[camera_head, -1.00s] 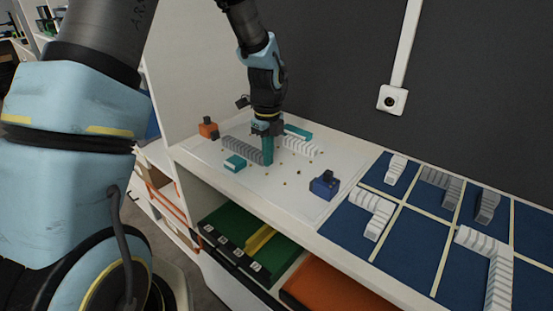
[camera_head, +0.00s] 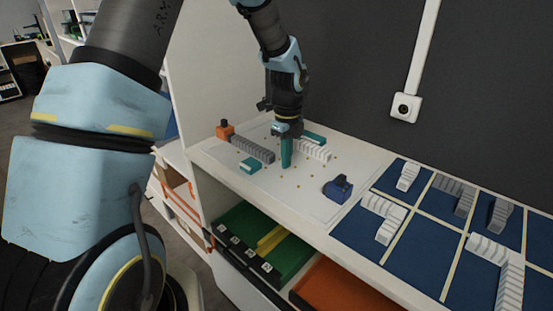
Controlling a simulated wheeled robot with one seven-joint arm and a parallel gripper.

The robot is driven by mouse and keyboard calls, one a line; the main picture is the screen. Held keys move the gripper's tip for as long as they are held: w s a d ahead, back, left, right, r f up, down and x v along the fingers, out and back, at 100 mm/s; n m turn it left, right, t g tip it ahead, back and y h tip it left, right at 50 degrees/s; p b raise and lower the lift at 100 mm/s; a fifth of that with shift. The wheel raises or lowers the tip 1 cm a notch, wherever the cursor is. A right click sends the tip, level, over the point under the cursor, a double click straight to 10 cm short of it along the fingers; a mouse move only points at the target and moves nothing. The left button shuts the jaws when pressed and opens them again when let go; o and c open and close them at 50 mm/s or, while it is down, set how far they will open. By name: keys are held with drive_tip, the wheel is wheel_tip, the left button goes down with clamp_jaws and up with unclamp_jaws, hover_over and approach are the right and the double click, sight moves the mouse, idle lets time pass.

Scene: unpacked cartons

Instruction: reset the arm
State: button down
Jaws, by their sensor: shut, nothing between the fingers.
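My gripper (camera_head: 286,158) points straight down over the white board (camera_head: 235,187) on the counter. Its teal fingers are together with nothing between them. The fingertips are close to the board; I cannot tell whether they touch it. A row of grey blocks (camera_head: 252,149) lies to the left of the fingers and a row of white blocks (camera_head: 313,150) to the right.
Near the gripper are an orange block (camera_head: 224,131), a teal block (camera_head: 250,165) and a dark blue block (camera_head: 338,188). Small bits are scattered on the board. Blue compartments (camera_head: 375,239) with block rows fill the right side. A dark wall (camera_head: 350,60) stands behind.

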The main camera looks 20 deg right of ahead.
wheel_tip(320, 180, up, 8)
drive_tip(key=b, duration=0.2)
drive_tip(key=s+a+n, duration=0.2)
drive_tip(key=a+n, duration=0.7)
drive_tip(key=a, duration=0.1)
drive_tip(key=s+a+f+n+t, duration=0.1)
drive_tip(key=s+a+n, duration=0.2)
drive_tip(key=a+n, duration=0.7)
drive_tip(key=s+a+n, duration=0.2)
drive_tip(key=a+n, duration=0.7)
drive_tip(key=n, duration=0.1)
drive_tip(key=shift+s+a+f+t, duration=0.25)
drive_tip(key=shift+a+f+t, duration=0.05)
drive_tip(key=shift+a+f, duration=0.1)
